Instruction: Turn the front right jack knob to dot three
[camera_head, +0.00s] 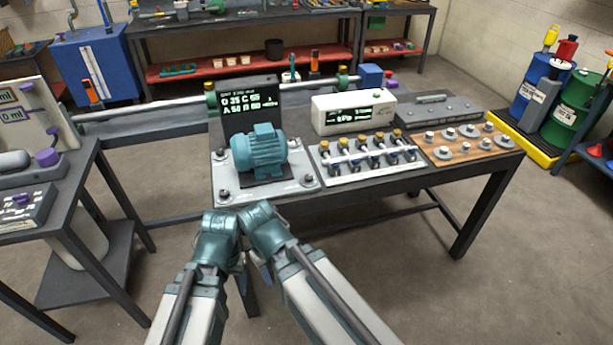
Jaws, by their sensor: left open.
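The teal motor (259,152) stands on a pale base plate (290,190) at the left end of the middle bench. A small dark jack knob sits near each plate corner. The front right jack knob (308,180) is at the plate's near right corner; its dots are too small to read. A dark display (248,94) with pale figures stands behind the motor. My left gripper (240,264) is low in front of the bench, open, apart from the plate and partly hidden by my arms. My right arm is beside it; its jaws are hidden.
Right of the plate are a tray of brass-topped fittings (362,174), a white meter box (352,113) and a wooden board (478,153) with several discs. A side table (75,205) stands at left. Drums (573,110) stand at far right. Floor in front is clear.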

